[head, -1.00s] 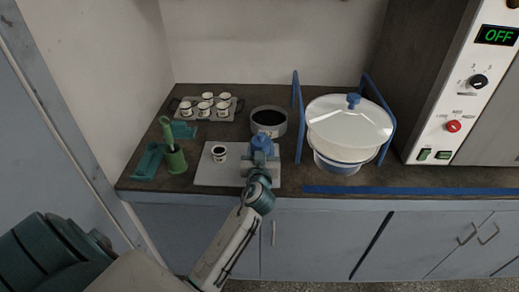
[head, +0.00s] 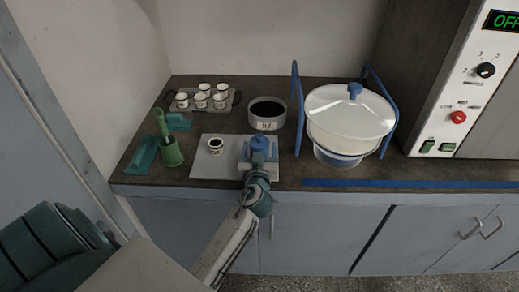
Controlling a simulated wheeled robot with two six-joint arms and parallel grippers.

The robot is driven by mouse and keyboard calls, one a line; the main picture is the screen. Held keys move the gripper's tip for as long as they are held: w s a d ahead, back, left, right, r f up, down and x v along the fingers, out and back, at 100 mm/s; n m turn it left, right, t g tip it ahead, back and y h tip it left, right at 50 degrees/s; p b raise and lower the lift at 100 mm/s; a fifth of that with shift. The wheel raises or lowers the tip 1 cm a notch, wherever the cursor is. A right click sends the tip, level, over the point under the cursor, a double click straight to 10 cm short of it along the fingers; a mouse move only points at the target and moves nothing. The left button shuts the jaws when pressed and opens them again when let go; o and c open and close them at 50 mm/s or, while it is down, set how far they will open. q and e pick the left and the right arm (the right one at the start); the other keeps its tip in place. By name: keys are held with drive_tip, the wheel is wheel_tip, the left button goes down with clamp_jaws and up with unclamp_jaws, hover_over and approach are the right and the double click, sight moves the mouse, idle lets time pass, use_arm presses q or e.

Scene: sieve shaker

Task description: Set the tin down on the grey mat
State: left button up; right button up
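A small white tin (head: 216,146) with a dark top stands upright on the left part of the grey mat (head: 208,171). My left gripper (head: 259,152) is over the right part of the mat, to the right of this tin and apart from it. A blue object (head: 259,143) shows at the gripper's far end. The wrist hides part of it, so I cannot tell whether the fingers are closed on it. My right gripper is not in view.
Several similar tins stand in a tray (head: 234,99) at the back left. A dark round pan (head: 267,113) is behind the mat. A green cup (head: 172,153) is left of it. A lidded white vessel (head: 350,120) between blue rails stands right.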

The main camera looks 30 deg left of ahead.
use_arm(q)
drive_tip(key=shift+r, duration=0.1)
drive_tip(key=shift+s+d+f, duration=0.25)
drive_tip(key=shift+s+d, duration=0.05)
drive_tip(key=shift+s, duration=0.2)
drive_tip(key=b+v, duration=0.3)
drive_tip(key=v, duration=0.8)
drive_tip(key=shift+r, duration=0.25)
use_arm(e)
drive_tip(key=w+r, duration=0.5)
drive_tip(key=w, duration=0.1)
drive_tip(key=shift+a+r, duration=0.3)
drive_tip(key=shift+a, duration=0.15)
